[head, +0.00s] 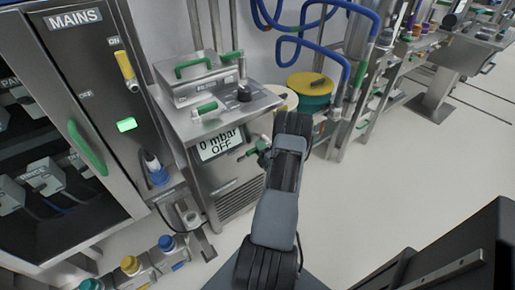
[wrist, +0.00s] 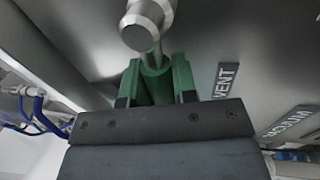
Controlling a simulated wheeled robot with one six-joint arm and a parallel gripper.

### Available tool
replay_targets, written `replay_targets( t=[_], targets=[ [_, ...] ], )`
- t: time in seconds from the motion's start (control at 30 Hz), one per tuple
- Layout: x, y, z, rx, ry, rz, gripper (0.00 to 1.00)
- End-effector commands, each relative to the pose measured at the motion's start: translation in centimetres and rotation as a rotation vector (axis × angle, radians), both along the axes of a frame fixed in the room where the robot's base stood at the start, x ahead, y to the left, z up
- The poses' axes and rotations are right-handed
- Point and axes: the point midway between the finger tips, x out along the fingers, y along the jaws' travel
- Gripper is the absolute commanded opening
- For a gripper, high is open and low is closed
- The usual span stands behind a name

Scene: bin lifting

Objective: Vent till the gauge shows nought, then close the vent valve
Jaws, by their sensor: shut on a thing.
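The gauge display (head: 222,143) on the front of the steel unit reads "0 mbar" and "OFF" in the head view. The vent valve's green handle (wrist: 156,88) is in the middle of the wrist view, below a round metal fitting (wrist: 148,24). A "VENT" label (wrist: 226,80) is just right of it. My gripper (wrist: 157,76) is shut on this handle, with a jaw on each side. In the head view my arm reaches to the unit's front right and largely hides the gripper and valve. Whether the valve is open or closed I cannot tell.
A second label (wrist: 287,123), partly legible, is right of the vent label. A cabinet marked "MAINS" (head: 75,19) stands left of the unit. A lidded steel chamber (head: 200,76) is on top. Blue hoses (head: 330,45) hang behind. The floor at right is clear.

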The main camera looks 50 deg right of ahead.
Motion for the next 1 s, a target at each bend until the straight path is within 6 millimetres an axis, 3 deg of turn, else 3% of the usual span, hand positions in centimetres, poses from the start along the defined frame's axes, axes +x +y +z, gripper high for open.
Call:
replay_targets(
  t=[0.2,0.23,0.47,0.77,1.0],
  targets=[
    [0.0,0.0,0.1,0.005,-0.003,0.000,0.00],
    [0.0,0.0,0.1,0.005,-0.003,0.000,0.28],
    [0.1,0.0,0.1,0.002,-0.003,0.001,0.50],
    [-0.2,0.1,0.0,0.002,-0.001,0.000,0.52],
    [-3.5,0.7,-0.6,0.004,-0.001,-0.004,0.52]
  ],
)
